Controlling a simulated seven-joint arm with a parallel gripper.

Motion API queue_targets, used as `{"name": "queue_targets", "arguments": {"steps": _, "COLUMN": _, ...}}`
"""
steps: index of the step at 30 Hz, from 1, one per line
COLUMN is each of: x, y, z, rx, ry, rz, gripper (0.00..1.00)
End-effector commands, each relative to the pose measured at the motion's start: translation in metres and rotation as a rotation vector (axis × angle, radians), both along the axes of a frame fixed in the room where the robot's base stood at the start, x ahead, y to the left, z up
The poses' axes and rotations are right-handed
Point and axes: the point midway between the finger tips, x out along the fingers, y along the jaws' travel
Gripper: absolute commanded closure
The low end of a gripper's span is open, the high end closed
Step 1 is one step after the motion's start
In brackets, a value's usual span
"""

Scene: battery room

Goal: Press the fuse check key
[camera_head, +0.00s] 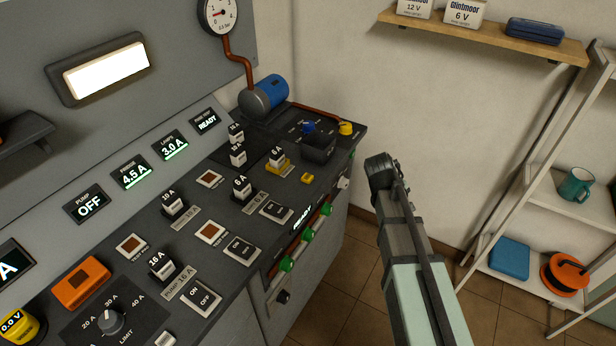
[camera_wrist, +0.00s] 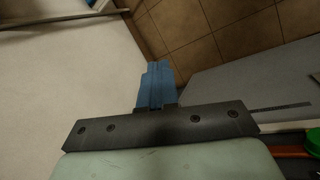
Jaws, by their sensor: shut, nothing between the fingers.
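A display reading READY (camera_head: 205,121) is on the sloped panel behind. My gripper (camera_head: 380,163) is shut and empty, in the air right of the console and apart from the key. In the wrist view its closed fingers (camera_wrist: 157,75) look bluish against tiled floor and wall; the key is not visible there.
On the console (camera_head: 340,150) are another yellow knob (camera_head: 345,128), a dark open box (camera_head: 318,148), several fuses, and rocker switches (camera_head: 240,249). Green knobs (camera_head: 308,235) line its front edge. A shelf rack (camera_head: 570,200) stands at right. Air above the console's right end is clear.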

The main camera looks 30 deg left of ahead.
Motion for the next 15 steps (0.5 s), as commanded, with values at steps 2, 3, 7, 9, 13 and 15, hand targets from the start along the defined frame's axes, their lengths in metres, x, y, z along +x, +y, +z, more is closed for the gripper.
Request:
{"name": "queue_targets", "arguments": {"steps": 2, "x": 0.000, "y": 0.027, "z": 0.016, "rx": -0.031, "ry": -0.012, "rz": 0.068, "gripper": 1.00}}
{"name": "queue_targets", "arguments": {"steps": 3, "x": -0.001, "y": 0.038, "z": 0.023, "rx": -0.045, "ry": -0.018, "rz": 0.099, "gripper": 1.00}}
{"name": "queue_targets", "arguments": {"steps": 7, "x": -0.006, "y": 0.075, "z": 0.048, "rx": -0.098, "ry": -0.036, "rz": 0.199, "gripper": 1.00}}
{"name": "queue_targets", "arguments": {"steps": 9, "x": -0.010, "y": 0.095, "z": 0.062, "rx": -0.127, "ry": -0.045, "rz": 0.251, "gripper": 1.00}}
{"name": "queue_targets", "arguments": {"steps": 13, "x": -0.020, "y": 0.131, "z": 0.088, "rx": -0.180, "ry": -0.066, "rz": 0.347, "gripper": 1.00}}
{"name": "queue_targets", "arguments": {"steps": 15, "x": -0.027, "y": 0.151, "z": 0.104, "rx": -0.208, "ry": -0.077, "rz": 0.396, "gripper": 1.00}}
